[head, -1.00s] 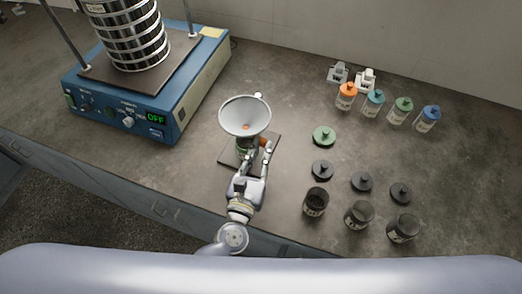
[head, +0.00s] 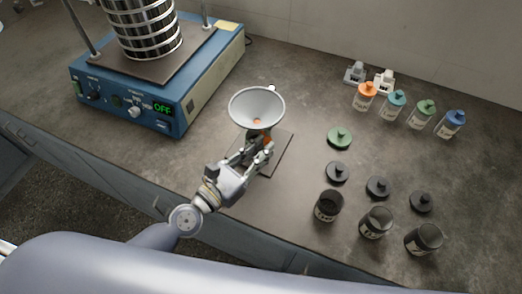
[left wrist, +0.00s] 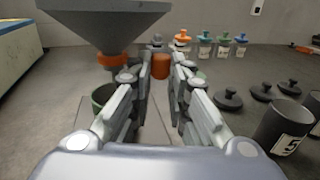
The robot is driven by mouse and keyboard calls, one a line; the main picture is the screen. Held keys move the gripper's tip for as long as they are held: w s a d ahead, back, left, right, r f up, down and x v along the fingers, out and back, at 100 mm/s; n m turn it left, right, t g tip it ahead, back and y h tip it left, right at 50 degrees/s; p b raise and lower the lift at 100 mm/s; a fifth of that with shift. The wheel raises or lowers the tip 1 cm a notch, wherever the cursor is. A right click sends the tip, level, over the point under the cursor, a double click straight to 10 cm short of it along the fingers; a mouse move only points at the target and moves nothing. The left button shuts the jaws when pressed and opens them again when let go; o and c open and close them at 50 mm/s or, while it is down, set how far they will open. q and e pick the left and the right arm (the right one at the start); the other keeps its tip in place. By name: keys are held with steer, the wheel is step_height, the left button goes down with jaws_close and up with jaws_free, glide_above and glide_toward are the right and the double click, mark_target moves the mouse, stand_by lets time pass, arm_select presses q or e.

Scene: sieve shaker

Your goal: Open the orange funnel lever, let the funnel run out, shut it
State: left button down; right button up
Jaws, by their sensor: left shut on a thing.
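The grey metal funnel (head: 257,106) stands over a dark base plate (head: 280,153), with a small orange spot at the bottom of its bowl. In the left wrist view the funnel (left wrist: 110,20) has an orange collar (left wrist: 112,62) at its outlet. A green jar (left wrist: 103,97) is below it, partly hidden by my fingers. The orange lever (left wrist: 160,66) shows as an upright orange piece between my fingertips. My left gripper (head: 261,152) is shut on this lever, just right of the funnel's outlet. My right gripper is not in view.
A blue sieve shaker (head: 185,112) reading OFF stands at the left. A green lid (head: 339,138), black lids (head: 378,187) and dark open jars (head: 376,222) are to the right. Several bottles with coloured caps (head: 393,104) stand at the back right.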

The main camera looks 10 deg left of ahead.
arm_select(q)
steer(key=c, duration=1.4)
jaws_free()
steer(key=shift+s, duration=0.1)
steer(key=v, duration=1.2)
steer(key=shift+f, duration=0.1)
